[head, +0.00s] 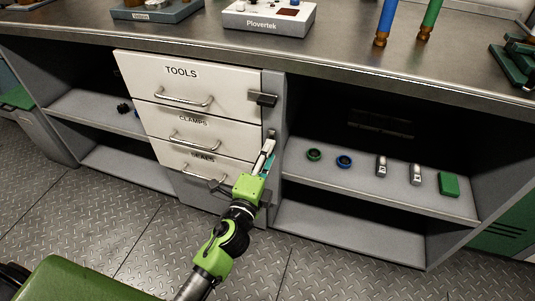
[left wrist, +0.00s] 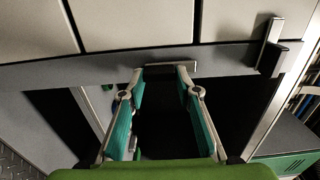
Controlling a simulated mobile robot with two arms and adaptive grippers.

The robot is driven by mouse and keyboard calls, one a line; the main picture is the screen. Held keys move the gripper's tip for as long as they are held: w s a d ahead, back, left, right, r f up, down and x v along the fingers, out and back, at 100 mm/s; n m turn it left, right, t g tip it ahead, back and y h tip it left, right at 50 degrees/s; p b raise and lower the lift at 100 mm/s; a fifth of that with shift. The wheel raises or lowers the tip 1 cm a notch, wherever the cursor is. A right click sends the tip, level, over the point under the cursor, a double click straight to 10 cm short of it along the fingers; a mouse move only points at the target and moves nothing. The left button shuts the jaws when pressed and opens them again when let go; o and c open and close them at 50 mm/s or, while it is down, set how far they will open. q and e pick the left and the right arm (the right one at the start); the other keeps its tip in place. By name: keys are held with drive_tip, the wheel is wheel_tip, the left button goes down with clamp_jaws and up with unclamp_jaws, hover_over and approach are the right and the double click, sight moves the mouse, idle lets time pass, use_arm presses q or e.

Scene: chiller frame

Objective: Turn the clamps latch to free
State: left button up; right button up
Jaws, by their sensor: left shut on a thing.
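The clamps latch (head: 271,134) is on the grey post at the right edge of the CLAMPS drawer (head: 190,131). My left gripper (head: 268,148) reaches up to it from below. In the left wrist view its fingertips (left wrist: 167,70) are apart, with the latch's grey bar (left wrist: 170,68) between them. The gripper is shut on this latch. The bar looks roughly upright along the post and does not lie across the drawer front. The fingers partly hide the latch in the head view. My right gripper is not in view.
The tools latch (head: 262,99) juts across the TOOLS drawer (head: 185,82) edge above; it also shows in the left wrist view (left wrist: 271,47). The right shelf (head: 375,185) holds rings, small metal parts and a green block (head: 448,185). The worktop overhangs above.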

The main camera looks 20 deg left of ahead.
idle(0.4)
use_arm(q)
drive_tip(key=o, duration=1.1)
drive_tip(key=s, duration=0.7)
drive_tip(key=shift+s, duration=0.3)
drive_tip(key=shift+a, duration=0.1)
